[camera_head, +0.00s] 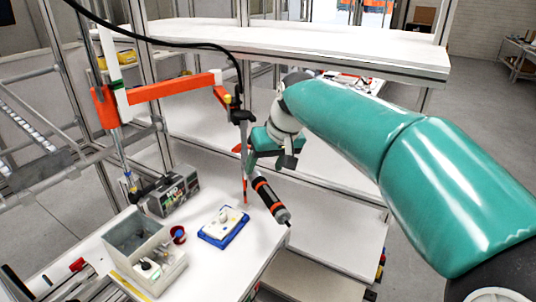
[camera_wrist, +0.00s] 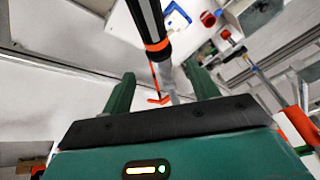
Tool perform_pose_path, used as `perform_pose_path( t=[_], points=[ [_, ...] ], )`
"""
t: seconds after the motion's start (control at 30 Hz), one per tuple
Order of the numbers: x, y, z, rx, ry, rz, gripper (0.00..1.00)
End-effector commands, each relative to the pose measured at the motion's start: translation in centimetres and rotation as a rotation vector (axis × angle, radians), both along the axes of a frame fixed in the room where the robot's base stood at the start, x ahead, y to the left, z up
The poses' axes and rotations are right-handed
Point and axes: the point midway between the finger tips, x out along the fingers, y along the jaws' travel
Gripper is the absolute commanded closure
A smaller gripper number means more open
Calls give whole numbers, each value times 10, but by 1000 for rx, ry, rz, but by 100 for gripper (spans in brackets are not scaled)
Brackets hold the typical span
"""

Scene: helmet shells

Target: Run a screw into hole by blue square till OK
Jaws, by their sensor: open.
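My gripper (camera_head: 268,158) is open beside the upper part of the screwdriver's mount. In the wrist view its two dark green fingers (camera_wrist: 161,88) stand apart, with a grey shaft visible between them; I cannot tell whether it lies within their reach. The black screwdriver (camera_head: 268,198) with orange bands hangs tilted below my gripper, and it also shows in the wrist view (camera_wrist: 148,25). A white workpiece (camera_head: 212,230) lies on a blue base (camera_head: 236,236) on the table, left of the screwdriver. The blue square, the holes and any OK sign are too small to tell.
An orange jointed arm (camera_head: 170,87) carries the screwdriver mount. A white shelf (camera_head: 330,55) runs above, behind my arm.

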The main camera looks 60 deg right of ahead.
Motion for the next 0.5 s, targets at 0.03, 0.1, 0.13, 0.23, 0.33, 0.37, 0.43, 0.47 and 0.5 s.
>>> perform_pose_path(
  t=[0.03, 0.1, 0.13, 0.23, 0.33, 0.37, 0.43, 0.47, 0.5],
  points=[
    [5, 1, -9, 1, 4, 3, 40],
    [10, 0, -21, 2, 4, 4, 40],
    [12, 0, -26, 1, 3, 5, 40],
    [19, 0, -42, 2, 4, 5, 40],
    [27, 0, -58, 1, 4, 6, 40],
    [28, 0, -63, 0, 3, 6, 40],
    [32, -1, -70, 0, 2, 6, 40],
    [34, -1, -73, 0, 2, 8, 40],
    [35, -1, -77, 1, 3, 8, 40]
  ],
)
